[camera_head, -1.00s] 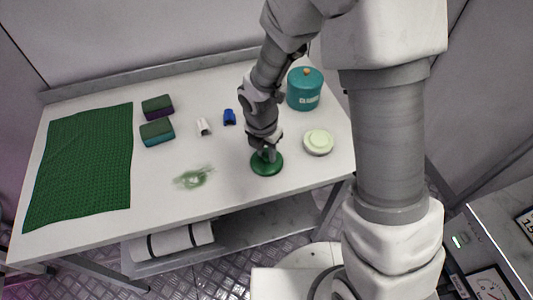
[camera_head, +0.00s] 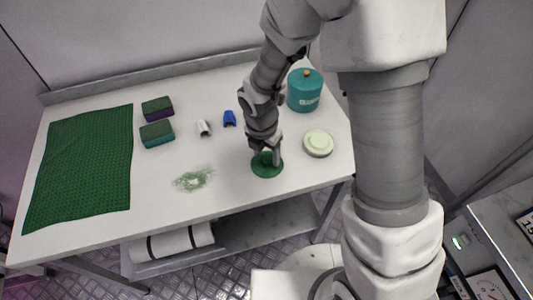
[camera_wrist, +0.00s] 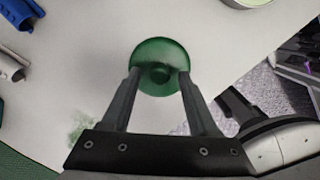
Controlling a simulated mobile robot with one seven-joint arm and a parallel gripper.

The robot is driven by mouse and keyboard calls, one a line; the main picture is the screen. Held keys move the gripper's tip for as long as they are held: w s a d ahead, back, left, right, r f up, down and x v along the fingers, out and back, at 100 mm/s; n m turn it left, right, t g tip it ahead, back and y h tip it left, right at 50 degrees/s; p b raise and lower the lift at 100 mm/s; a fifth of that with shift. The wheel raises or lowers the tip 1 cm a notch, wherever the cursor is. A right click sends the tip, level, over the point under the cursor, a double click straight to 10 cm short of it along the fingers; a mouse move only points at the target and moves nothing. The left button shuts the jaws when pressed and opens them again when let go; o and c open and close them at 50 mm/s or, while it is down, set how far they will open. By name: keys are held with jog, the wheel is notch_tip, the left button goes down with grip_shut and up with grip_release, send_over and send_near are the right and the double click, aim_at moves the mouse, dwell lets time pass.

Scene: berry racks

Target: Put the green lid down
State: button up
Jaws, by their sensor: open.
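The green lid (camera_head: 267,165) is a round disc with a knob and lies on the white table near its front edge. In the wrist view the lid (camera_wrist: 160,52) shows its knob in the middle. My gripper (camera_head: 266,157) is right above the lid. In the wrist view my gripper (camera_wrist: 160,78) has its two fingers spread apart, one on each side of the knob, with a gap to it. The fingers hold nothing.
A teal pot (camera_head: 304,90) and a round pale-topped dish (camera_head: 318,143) stand to the right. Two sponges (camera_head: 157,133), a white piece (camera_head: 204,128) and a blue piece (camera_head: 229,118) lie behind. A green mat (camera_head: 80,165) covers the left. A greenish smear (camera_head: 194,179) is left of the lid.

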aim_at(264, 166)
notch_tip(264, 166, up, 12)
jog(key=s+p, duration=0.1)
jog(key=p, duration=0.1)
jog(key=s+d+r+m+t, duration=0.2)
jog(key=s+d+r+m, duration=0.2)
jog(key=d+r+m, duration=0.6)
jog(key=s+d+r+m+t, duration=0.1)
jog(key=s+r+m, duration=0.3)
jog(key=m, duration=0.5)
jog(key=s+d+r+m+t, duration=0.1)
jog(key=s+d+r+m, duration=0.2)
jog(key=m, duration=0.7)
jog(key=shift+s+d+r+m+y, duration=0.3)
jog(key=shift+s+d+r+y, duration=0.1)
jog(key=shift+s, duration=0.65)
jog(key=shift+a, duration=0.15)
